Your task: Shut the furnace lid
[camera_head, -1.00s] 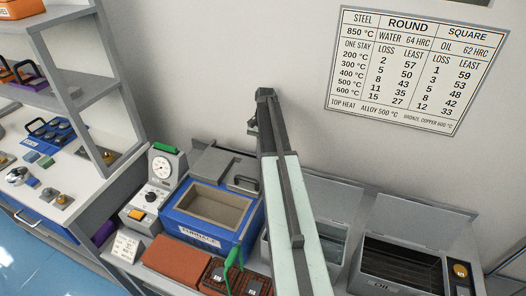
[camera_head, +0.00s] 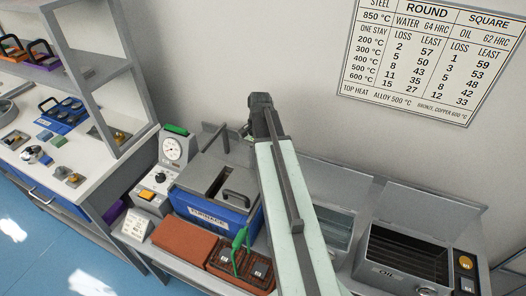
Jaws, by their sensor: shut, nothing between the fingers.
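The furnace (camera_head: 205,213) is a blue box with a white label on its front, left of my arm. Its grey lid (camera_head: 199,171) lies over the top of the box, with a dark handle on its right part. A dark narrow opening shows near the middle of the top; I cannot tell whether the lid is fully seated. My gripper (camera_head: 246,129) is shut and empty, above and behind the furnace's right rear. My own arm hides most of it, and no contact with the lid is visible.
A dial unit (camera_head: 167,163) stands left of the furnace. A red-brown block (camera_head: 183,239) and a rack with a green handle (camera_head: 240,262) lie in front. An open oil tank (camera_head: 402,257) is to the right. A shelf (camera_head: 103,70) stands at left.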

